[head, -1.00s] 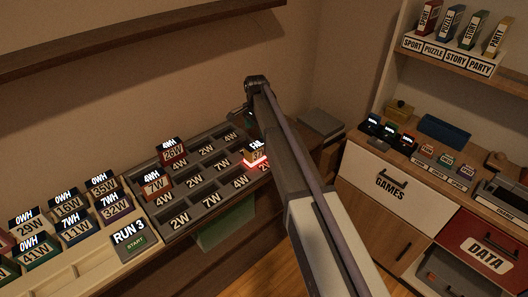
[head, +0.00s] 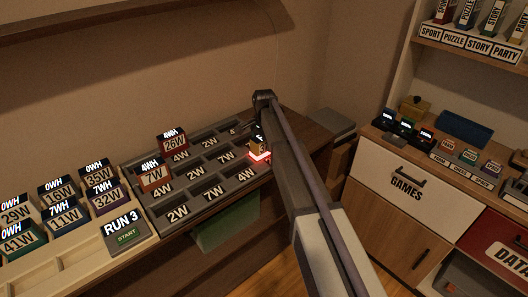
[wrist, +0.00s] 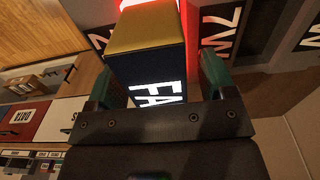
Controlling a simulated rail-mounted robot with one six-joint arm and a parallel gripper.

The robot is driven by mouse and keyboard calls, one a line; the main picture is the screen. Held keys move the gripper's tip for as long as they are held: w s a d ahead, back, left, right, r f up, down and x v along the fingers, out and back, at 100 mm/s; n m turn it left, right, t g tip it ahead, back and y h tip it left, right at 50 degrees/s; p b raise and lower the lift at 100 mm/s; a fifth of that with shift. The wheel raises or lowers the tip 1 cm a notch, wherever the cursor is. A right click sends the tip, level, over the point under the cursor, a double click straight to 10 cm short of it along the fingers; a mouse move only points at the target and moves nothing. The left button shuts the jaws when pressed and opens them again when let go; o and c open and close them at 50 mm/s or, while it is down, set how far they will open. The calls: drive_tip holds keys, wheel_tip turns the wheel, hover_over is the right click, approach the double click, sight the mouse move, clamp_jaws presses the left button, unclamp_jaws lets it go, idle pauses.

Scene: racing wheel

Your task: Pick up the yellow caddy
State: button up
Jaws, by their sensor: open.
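The yellow caddy (head: 259,147) stands in the right end of the dark slotted rack, over a red-glowing slot. In the wrist view the caddy (wrist: 146,32) shows a yellow top and a dark face with a white lit label reading "FA", the rest cut off. My gripper (wrist: 158,78) is open, with one green-and-grey finger on each side of the caddy; gaps show beside it. In the head view my gripper (head: 257,128) is at the caddy's upper part and hides some of it; contact cannot be told.
Red caddies (head: 155,176) stand in the rack (head: 160,222) to the left, beside several caddies in a cream tray (head: 60,272). A "RUN 3" start block (head: 124,233) is between them. A cabinet (head: 400,188) is at the right. A shelf (head: 130,20) hangs on the wall above.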

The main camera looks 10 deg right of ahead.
drive_tip(key=c, duration=1.3)
